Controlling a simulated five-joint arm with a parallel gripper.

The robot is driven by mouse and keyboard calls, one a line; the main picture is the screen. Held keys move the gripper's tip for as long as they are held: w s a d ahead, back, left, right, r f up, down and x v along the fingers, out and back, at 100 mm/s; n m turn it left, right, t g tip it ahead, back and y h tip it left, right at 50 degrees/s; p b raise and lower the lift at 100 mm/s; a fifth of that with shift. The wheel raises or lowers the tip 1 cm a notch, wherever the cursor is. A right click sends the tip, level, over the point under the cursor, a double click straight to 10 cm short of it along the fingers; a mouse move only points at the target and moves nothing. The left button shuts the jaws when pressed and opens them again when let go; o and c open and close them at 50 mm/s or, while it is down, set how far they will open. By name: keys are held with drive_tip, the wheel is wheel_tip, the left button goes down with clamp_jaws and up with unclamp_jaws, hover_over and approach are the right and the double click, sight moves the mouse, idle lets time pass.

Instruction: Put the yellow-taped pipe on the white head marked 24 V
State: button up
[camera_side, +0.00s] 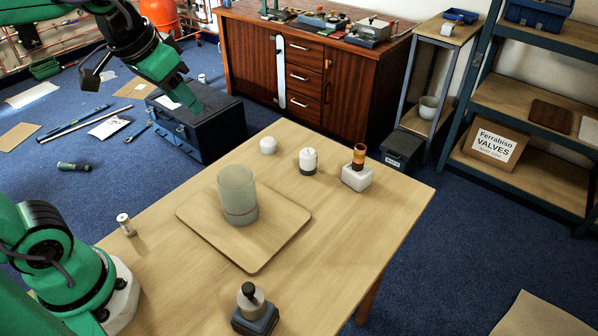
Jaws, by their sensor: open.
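A short copper-brown pipe with a yellow-orange band (360,156) stands upright on a white block (357,178) at the table's far right. A white round head on a dark base (308,161) stands to its left, and a smaller white rounded piece (268,145) sits further left. Any 24 V marking is too small to read, so I cannot tell which head bears it. My gripper (185,95) is open and empty, raised at the upper left, well away from the pipe.
A cloudy cup (238,195) stands on a wooden board (270,240) mid-table. A grey and black knobbed piece on a dark base (254,310) is at the front. A small metal cylinder (126,225) stands at the left edge. The table's right side is clear.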

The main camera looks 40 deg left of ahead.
drive_tip(key=s+a+f, duration=0.1)
drive_tip(key=s+f, duration=0.3)
drive_tip(key=s, duration=0.2)
drive_tip(key=shift+s+a+f+t, duration=0.25)
drive_tip(key=shift+f+t, duration=0.1)
drive_tip(key=shift+t, duration=0.05)
idle(0.8)
